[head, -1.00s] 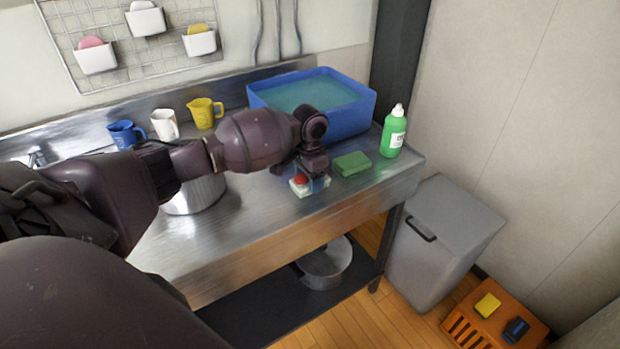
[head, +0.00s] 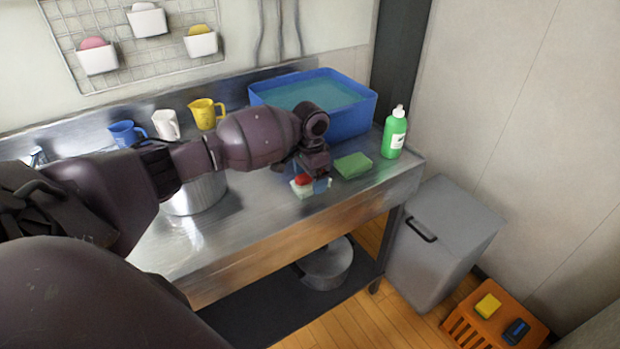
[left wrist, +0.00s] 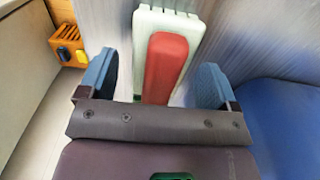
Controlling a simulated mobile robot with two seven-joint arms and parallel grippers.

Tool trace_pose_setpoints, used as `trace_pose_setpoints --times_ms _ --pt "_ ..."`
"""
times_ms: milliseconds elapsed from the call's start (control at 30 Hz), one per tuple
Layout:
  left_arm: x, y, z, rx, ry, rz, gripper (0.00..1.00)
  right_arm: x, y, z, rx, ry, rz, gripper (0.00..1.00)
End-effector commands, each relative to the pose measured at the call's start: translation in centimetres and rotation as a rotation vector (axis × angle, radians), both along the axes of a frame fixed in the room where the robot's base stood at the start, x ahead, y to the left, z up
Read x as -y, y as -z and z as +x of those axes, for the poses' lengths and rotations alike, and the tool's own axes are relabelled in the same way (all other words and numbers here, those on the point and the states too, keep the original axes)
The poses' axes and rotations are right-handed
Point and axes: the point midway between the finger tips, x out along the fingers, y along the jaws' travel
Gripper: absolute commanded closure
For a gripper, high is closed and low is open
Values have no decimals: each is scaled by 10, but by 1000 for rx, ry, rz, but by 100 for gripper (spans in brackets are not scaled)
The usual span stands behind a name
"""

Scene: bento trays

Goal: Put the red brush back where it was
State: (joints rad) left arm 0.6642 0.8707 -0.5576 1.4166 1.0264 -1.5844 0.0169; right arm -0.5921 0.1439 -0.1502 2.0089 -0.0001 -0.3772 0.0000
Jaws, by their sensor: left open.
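The red brush (head: 302,179) lies on a pale slotted dish (head: 297,191) near the front edge of the steel counter. In the left wrist view the brush (left wrist: 166,68) rests along the pale dish (left wrist: 196,30). My left gripper (head: 311,182) is right over the dish. In the left wrist view its blue fingers (left wrist: 154,80) are open, one on each side of the brush and dish, with visible gaps. Part of the brush is hidden by the gripper in both views. My right gripper is not in view.
A green sponge (head: 353,165) lies just right of the gripper, with a green bottle (head: 395,132) beyond. A blue water basin (head: 350,122) stands behind. A steel pot (head: 195,195) and several jugs stand left. A grey bin (head: 450,235) and orange crate (head: 468,323) are on the floor.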

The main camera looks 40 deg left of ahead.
Motion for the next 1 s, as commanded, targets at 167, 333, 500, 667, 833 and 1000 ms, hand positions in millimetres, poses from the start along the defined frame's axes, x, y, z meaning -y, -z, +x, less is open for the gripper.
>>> trace_pose_setpoints --times_ms 167,333,500,667,833,1000 --pt "-1 -37 1 8 0 1 16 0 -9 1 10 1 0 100" --pt "0 -70 1 7 0 0 16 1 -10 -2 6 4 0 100" --pt "0 -95 1 5 0 0 16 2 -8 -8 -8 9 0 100" --pt "0 -108 1 3 1 0 16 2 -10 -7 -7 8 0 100" --pt "0 -112 0 2 0 0 16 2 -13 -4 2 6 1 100" --pt "0 -112 1 1 0 1 16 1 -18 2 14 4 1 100"
